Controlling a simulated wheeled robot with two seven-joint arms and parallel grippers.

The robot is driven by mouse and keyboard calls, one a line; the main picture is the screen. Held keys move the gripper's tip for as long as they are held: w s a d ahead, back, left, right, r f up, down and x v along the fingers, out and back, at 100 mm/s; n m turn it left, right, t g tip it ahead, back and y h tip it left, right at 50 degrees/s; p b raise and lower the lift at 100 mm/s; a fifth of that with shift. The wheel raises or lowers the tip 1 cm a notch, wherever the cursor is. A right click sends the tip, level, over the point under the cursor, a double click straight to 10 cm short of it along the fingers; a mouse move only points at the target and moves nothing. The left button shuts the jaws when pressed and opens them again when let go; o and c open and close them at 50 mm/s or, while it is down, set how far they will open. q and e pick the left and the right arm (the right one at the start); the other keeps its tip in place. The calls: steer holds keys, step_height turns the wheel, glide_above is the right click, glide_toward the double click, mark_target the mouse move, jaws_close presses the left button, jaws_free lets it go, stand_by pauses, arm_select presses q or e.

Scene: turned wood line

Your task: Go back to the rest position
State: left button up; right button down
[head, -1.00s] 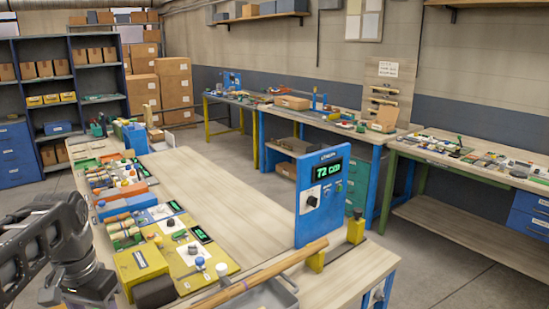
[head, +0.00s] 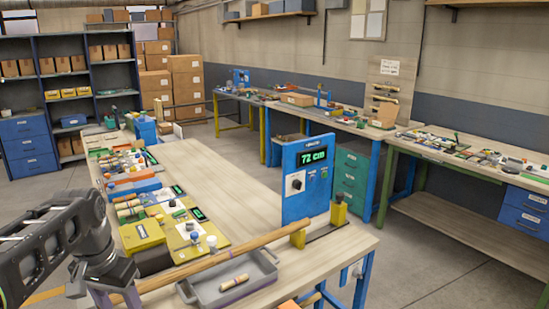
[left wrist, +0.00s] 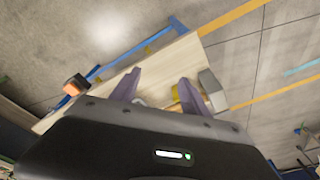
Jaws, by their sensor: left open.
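My left arm comes in from the left in the head view. Its gripper (head: 130,298) is low at the near left end of the workbench (head: 225,185), partly cut off by the frame's bottom edge. In the left wrist view the two purple fingers of the left gripper (left wrist: 158,84) stand apart with nothing held between them. Part of the light wooden bench top (left wrist: 172,68) lies beyond the fingers there. My right gripper is not in view.
Near the left gripper are a grey tray (head: 215,298) holding a small turned wooden piece (head: 234,282), a long wooden rod (head: 215,258), a yellow box (head: 143,237) and a blue display panel (head: 308,178) reading 72 cm. The bench middle is bare.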

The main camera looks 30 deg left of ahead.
arm_select(q)
steer(key=w+f+t+y, duration=0.1)
steer(key=w+f+t, duration=0.25)
steer(key=w, duration=0.75)
steer(key=w+d+f+t+h, duration=0.1)
steer(key=w+d+f, duration=0.4)
steer(key=d+f, duration=0.25)
steer(key=w+d+f+h, duration=0.1)
steer(key=w+d+f, duration=0.4)
steer(key=d+f, duration=0.3)
steer(key=s+d+f+g+h, duration=0.1)
steer(key=s+d+f, duration=0.3)
steer(key=d+f, duration=0.5)
steer(key=s+d+f+g+h, duration=0.1)
steer(key=s+d+f, duration=0.3)
steer(key=d+f, duration=0.5)
steer(key=s+d+f+m+g+h, duration=0.1)
steer(key=s+d+f, duration=0.2)
steer(key=s, duration=0.4)
steer(key=s+d+f+m+g, duration=0.1)
steer(key=s+d+f+g, duration=0.1)
steer(key=s+d, duration=0.4)
steer(key=shift+s+d+f+h, duration=0.25)
steer(key=shift+s+f+h, duration=0.15)
steer(key=shift+f, duration=0.4)
steer(key=shift+g, duration=0.25)
